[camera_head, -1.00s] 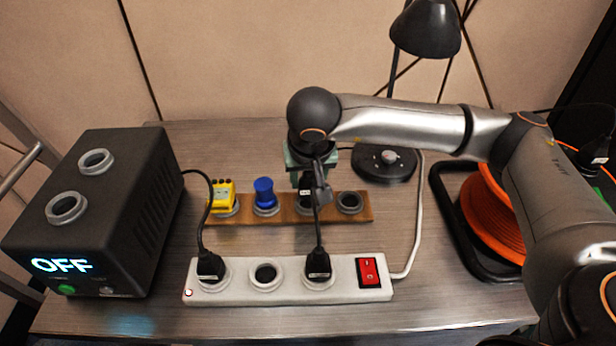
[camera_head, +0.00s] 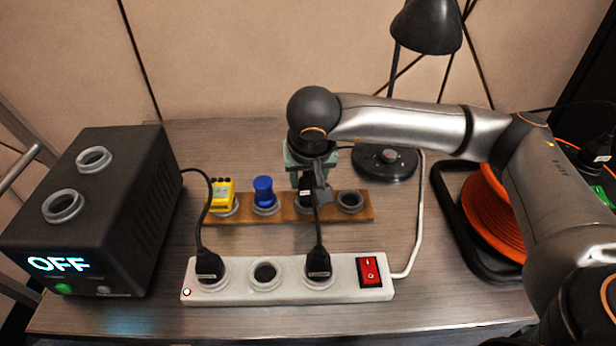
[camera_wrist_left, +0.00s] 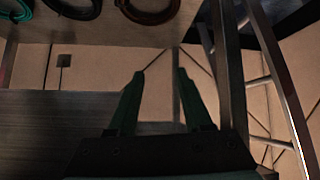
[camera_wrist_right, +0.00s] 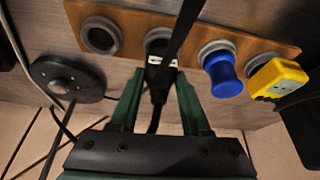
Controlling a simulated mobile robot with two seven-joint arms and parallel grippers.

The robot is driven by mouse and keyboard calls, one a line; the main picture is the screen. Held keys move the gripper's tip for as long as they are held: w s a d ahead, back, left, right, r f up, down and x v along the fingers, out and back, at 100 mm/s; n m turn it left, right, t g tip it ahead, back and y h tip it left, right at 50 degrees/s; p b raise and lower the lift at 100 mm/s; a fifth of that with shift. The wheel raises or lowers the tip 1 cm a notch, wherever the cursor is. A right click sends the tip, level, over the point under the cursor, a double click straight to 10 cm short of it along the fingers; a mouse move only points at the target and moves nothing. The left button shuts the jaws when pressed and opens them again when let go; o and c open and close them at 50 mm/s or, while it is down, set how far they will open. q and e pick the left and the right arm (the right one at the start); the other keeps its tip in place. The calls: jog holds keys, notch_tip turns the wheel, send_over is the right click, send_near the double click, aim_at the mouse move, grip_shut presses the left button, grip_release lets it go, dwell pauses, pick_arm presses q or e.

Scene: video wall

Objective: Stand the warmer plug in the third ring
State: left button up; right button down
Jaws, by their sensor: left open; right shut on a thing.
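A brown wooden strip (camera_head: 284,214) carries a row of grey rings, counted from the left: a yellow plug (camera_head: 222,197) in the first, a blue plug (camera_head: 264,192) in the second, the fourth ring (camera_head: 350,201) empty. My right gripper (camera_wrist_right: 159,73) is shut on a black plug with a white label (camera_wrist_right: 157,84), taken as the warmer plug. It holds it at the third ring (camera_wrist_right: 158,37). A black cord crosses in front, so whether the plug is seated is unclear. My left gripper (camera_wrist_left: 160,74) is open and empty, away from the table.
A white power strip (camera_head: 338,295) lies in front with two black plugs (camera_head: 209,264), an empty middle socket (camera_head: 265,275) and a red switch (camera_head: 369,271). A black box reading OFF (camera_head: 110,250) stands left. A lamp (camera_head: 426,28) and orange cable reel (camera_head: 490,222) are right.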

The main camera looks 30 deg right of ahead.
jog(key=shift+f+b, duration=0.75)
jog(key=shift+f, duration=0.15)
grip_release()
dwell(0.6)
jog(key=shift+r, duration=0.15)
jog(key=shift+r+p, duration=1.2)
jog(key=shift+r, duration=0.55)
jog(key=shift+r+p, duration=0.75)
jog(key=shift+r, duration=0.45)
